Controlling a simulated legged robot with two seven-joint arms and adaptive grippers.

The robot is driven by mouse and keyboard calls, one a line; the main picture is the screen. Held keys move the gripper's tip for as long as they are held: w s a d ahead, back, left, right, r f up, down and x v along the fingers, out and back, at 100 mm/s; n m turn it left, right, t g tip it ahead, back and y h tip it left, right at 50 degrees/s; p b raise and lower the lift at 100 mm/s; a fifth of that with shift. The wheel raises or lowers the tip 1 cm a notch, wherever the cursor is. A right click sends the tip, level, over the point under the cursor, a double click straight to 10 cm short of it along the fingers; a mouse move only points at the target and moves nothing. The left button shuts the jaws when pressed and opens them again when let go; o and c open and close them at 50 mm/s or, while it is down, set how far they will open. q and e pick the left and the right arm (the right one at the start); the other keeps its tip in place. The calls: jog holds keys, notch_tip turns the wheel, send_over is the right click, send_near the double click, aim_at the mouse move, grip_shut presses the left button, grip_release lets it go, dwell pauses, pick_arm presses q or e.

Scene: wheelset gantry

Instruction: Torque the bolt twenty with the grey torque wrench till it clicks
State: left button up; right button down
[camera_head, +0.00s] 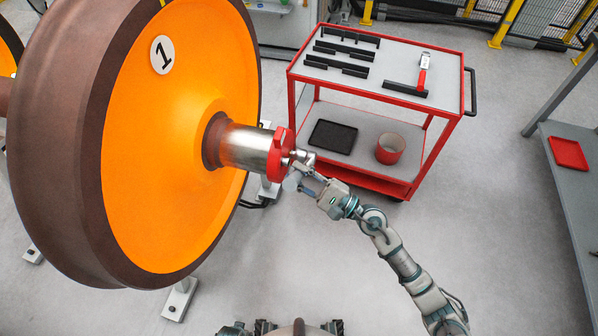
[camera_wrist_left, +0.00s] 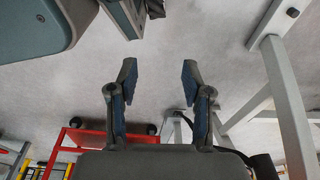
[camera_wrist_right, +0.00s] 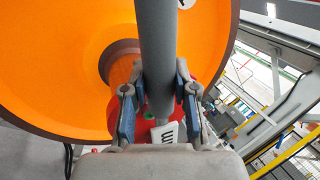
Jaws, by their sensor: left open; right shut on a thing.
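The orange wheel (camera_head: 165,130) marked "1" has a steel axle end (camera_head: 243,148) with a red cap (camera_head: 279,155). My right gripper (camera_head: 308,184) is at the cap's outer face. In the right wrist view its fingers (camera_wrist_right: 158,105) are shut on the grey torque wrench (camera_wrist_right: 156,50), a thick grey bar with a white label (camera_wrist_right: 168,133) near the fingers. A silvery wrench end (camera_head: 303,157) shows beside the cap; whether it sits on a bolt cannot be told. Bolt twenty cannot be picked out. My left gripper (camera_wrist_left: 158,85) is open and empty, above the floor.
A red trolley (camera_head: 462,95) stands behind the gripper, with black holders (camera_head: 345,50) and a red-handled wrench (camera_head: 424,68) on top. Its lower shelf holds a black tray (camera_head: 333,136) and a red bin (camera_head: 390,148). A grey bench (camera_head: 570,200) bears a red tray (camera_head: 569,153).

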pick_arm(q)
jog(key=w+r+b, duration=0.4)
jog(key=r, duration=0.7)
jog(key=shift+w+d+r+t, duration=0.25)
jog(key=shift+t, duration=0.05)
pick_arm(e)
jog(key=shift+s+a+f+n+g+y, duration=0.2)
jog(key=shift+s+f+n+g+y, duration=0.25)
jog(key=shift+s+f+n, duration=0.5)
pick_arm(q)
jog(key=shift+f, duration=0.15)
pick_arm(e)
jog(key=shift+w+a, duration=0.15)
